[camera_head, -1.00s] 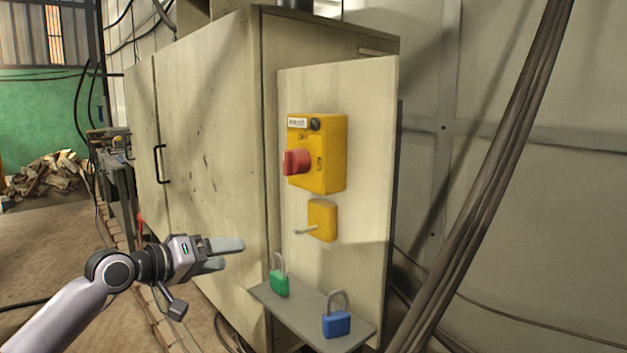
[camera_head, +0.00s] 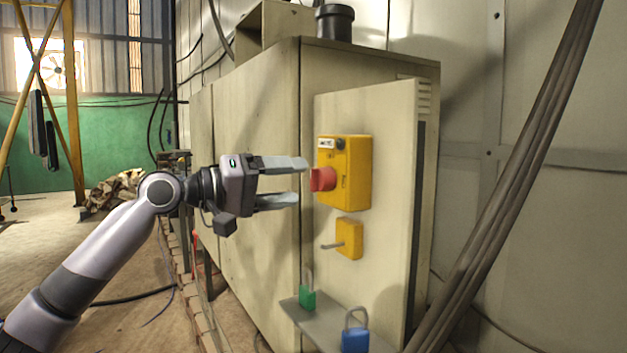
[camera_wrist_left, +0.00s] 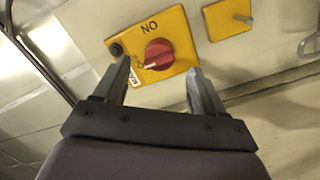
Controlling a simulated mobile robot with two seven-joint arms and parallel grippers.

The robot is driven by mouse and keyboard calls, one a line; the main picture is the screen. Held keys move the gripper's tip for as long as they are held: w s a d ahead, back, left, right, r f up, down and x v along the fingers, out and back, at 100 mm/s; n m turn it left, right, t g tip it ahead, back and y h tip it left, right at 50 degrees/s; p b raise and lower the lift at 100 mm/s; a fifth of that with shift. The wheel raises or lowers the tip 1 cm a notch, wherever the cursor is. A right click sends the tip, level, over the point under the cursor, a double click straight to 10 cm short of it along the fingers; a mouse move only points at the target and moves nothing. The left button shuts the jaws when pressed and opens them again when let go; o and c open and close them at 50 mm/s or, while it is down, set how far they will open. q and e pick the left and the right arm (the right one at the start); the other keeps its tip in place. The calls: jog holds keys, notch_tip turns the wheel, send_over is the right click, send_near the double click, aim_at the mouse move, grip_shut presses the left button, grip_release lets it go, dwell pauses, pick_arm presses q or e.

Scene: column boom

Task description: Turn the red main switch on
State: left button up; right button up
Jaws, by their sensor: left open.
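The red main switch (camera_head: 323,179) is a red knob on the front of a yellow box (camera_head: 357,177), fixed to a pale panel. My left gripper (camera_head: 301,181) is open, its two fingers pointing at the knob from the left, apparently just short of it. In the left wrist view, the red knob (camera_wrist_left: 158,53) lies ahead, between and beyond the two open fingertips (camera_wrist_left: 160,80). Its pale pointer mark aims to the lower left, and the lettering "ON" shows on the yellow plate away from that mark. My right gripper does not show.
Below the box is a smaller yellow block (camera_head: 350,238) with a protruding grey peg. A small shelf (camera_head: 325,325) carries a green padlock (camera_head: 307,297) and a blue padlock (camera_head: 355,340). A thick cable bundle (camera_head: 500,195) runs down at the right.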

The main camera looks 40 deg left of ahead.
aim_at(311, 181)
pick_arm(q)
jog(key=p+x, duration=0.1)
jog(key=x, duration=0.2)
jog(key=shift+w+d+r, duration=0.1)
jog(key=shift+w+d, duration=0.1)
jog(key=shift+w, duration=0.15)
jog(key=shift+w+d+p, duration=0.2)
jog(key=shift+w+p, duration=0.25)
jog(key=shift+w, duration=0.05)
jog(key=c, duration=1)
